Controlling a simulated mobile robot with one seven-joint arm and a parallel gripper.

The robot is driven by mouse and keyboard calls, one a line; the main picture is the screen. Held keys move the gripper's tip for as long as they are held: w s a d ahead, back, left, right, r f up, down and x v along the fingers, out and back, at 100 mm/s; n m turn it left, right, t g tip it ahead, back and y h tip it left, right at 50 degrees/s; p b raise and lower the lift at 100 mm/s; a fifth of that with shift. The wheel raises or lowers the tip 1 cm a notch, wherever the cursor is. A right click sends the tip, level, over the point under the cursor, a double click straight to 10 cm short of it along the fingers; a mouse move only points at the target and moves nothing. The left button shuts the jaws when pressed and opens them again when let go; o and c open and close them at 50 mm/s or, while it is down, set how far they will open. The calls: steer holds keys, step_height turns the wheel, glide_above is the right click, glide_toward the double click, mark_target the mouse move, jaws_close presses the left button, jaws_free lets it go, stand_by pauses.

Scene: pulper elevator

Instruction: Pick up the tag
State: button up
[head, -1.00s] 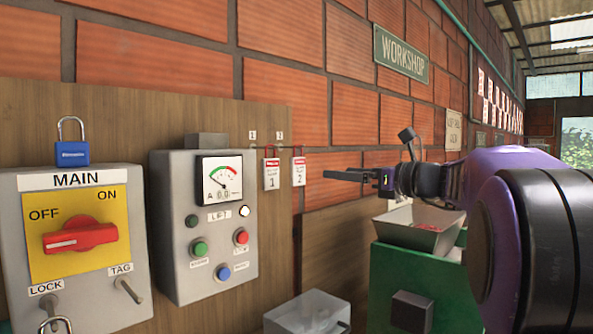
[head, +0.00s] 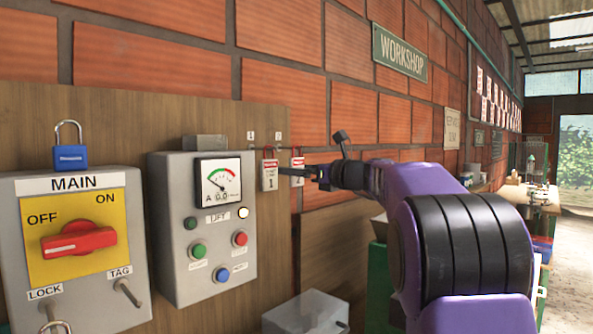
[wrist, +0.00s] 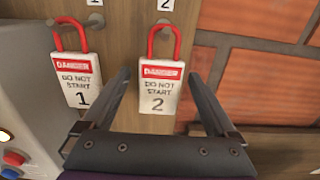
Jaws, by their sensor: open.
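Two white tags with red "DANGER" headers and red loops hang on pegs on the wooden board. Tag 1 (wrist: 77,80) hangs to the left, outside the fingers. In the head view tag 1 (head: 270,174) is clear, while tag 2 (head: 298,163) is partly hidden behind my gripper (head: 292,172). My gripper is open and holds nothing. I cannot tell whether a finger touches tag 2.
The grey gauge box (head: 176,270) stands left of the tags, its edge near my left finger. Further left is the MAIN switch box (head: 130,205) with a blue padlock (head: 70,157) on top. Brick wall (wrist: 270,85) lies to the right.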

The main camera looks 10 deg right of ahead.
steer(key=shift+c, duration=0.3)
steer(key=c, duration=1.4)
steer(key=shift+o, duration=0.2)
steer(key=shift+r, duration=0.1)
